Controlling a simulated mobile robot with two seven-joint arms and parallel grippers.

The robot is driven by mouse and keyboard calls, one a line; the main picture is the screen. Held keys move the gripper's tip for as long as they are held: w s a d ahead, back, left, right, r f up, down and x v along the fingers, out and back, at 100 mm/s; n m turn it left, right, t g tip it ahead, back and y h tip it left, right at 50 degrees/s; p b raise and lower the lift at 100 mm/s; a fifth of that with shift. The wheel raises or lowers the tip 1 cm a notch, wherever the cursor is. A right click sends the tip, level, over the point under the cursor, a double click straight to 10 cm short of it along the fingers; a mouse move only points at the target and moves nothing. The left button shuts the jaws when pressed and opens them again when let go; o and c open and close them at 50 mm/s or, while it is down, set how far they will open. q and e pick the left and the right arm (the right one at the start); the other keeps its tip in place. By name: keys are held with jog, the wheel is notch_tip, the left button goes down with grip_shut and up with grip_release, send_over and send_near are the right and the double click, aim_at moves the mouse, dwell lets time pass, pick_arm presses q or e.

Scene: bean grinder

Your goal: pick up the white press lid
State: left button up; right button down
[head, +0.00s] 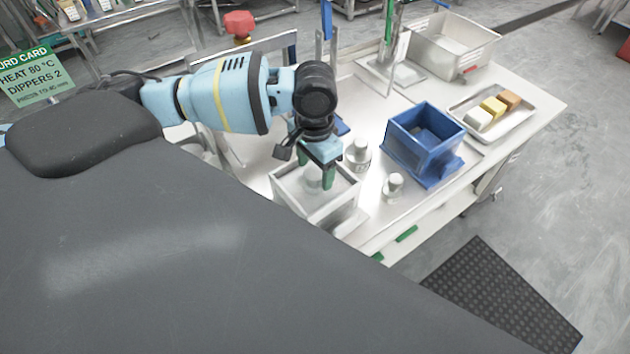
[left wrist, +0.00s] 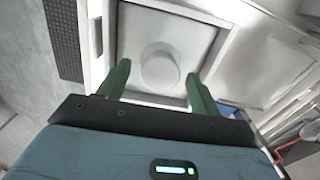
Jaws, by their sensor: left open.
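A white round piece, which looks like the press lid (left wrist: 160,66), lies inside a square white box in the left wrist view. It shows partly in the head view (head: 313,178), behind my fingers. The white box (head: 318,212) stands at the table's near-left part. My left gripper (head: 312,168) points down into the box with its green fingers apart. In the left wrist view the left gripper (left wrist: 158,84) has one finger on each side of the round piece, with nothing clearly held; contact cannot be told. My right gripper is not in view.
Two small white-topped containers (head: 360,153) (head: 394,186) stand right of the box. A blue bin (head: 440,155) stands further right. A metal tray (head: 530,112) with coloured blocks and a large pale bin (head: 438,62) are at the back right.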

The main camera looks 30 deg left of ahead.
pick_arm(q)
notch_tip(320, 180, down, 2)
jog(key=shift+f, duration=0.1)
jog(key=c, duration=1.1)
jog(key=shift+r, duration=0.2)
jog(key=shift+c, duration=0.2)
jog(key=shift+w+r, duration=0.1)
jog(key=shift+r, duration=0.55)
notch_tip(320, 180, up, 2)
jog(key=shift+r, duration=0.15)
jog(key=s+d+r, duration=0.1)
jog(key=s+d, duration=0.2)
jog(key=d, duration=1.2)
jog(key=shift+s+d, duration=0.15)
jog(key=shift+d, duration=0.2)
